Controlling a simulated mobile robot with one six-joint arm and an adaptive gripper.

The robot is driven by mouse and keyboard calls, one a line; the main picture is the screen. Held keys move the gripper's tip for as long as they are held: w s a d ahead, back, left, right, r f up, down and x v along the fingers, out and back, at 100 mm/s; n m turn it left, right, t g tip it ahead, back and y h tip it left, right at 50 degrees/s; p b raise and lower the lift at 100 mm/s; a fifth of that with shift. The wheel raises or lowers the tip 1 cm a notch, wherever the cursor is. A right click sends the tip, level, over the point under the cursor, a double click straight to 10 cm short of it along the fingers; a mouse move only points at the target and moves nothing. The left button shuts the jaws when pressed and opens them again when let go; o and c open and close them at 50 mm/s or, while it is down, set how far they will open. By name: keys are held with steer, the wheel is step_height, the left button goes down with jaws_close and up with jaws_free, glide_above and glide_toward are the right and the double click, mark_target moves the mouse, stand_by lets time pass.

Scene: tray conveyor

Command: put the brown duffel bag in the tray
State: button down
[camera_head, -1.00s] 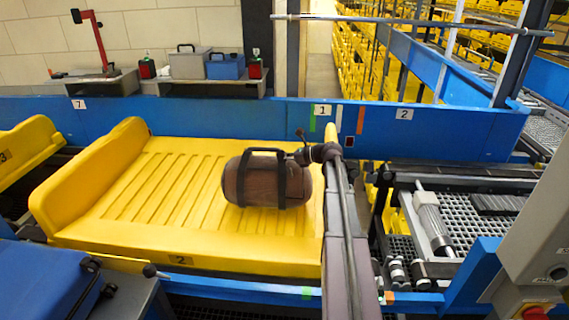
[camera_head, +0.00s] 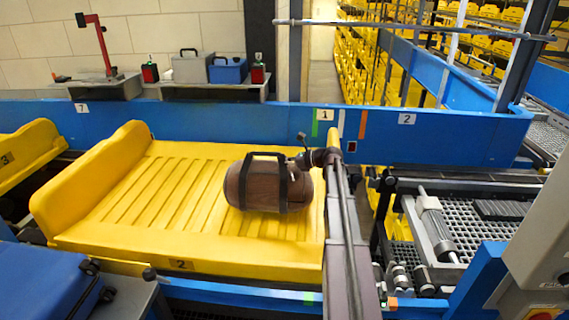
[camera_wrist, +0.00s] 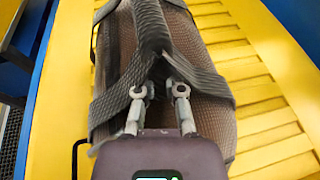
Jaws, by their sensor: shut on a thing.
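The brown duffel bag (camera_head: 262,188) with dark straps is at the right part of the yellow tray (camera_head: 110,228), in the head view. I cannot tell whether its underside touches the tray floor. My gripper (camera_wrist: 160,92) is shut on the bag's dark handle straps, as the wrist view shows. The bag (camera_wrist: 205,60) fills the middle of that view with the ribbed yellow tray (camera_wrist: 268,80) below it. In the head view the fingers are mostly hidden behind the bag.
A blue rail (camera_head: 215,118) runs behind the tray. A grey case (camera_head: 193,66) and a blue box (camera_head: 228,70) sit on a shelf at the back. A roller unit (camera_head: 437,230) is at the right.

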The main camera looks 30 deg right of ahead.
steer(key=shift+f+b, duration=0.95)
steer(key=shift+f, duration=0.2)
steer(key=c, duration=0.7)
jaws_free()
steer(key=shift+c, duration=0.2)
steer(key=shift+s+d, duration=0.1)
steer(key=p+v, duration=0.3)
steer(key=v, duration=0.8)
steer(key=shift+s+d, duration=0.25)
steer(key=shift+d, duration=0.05)
steer(key=shift+a+r, duration=0.1)
steer(key=shift+r, duration=0.05)
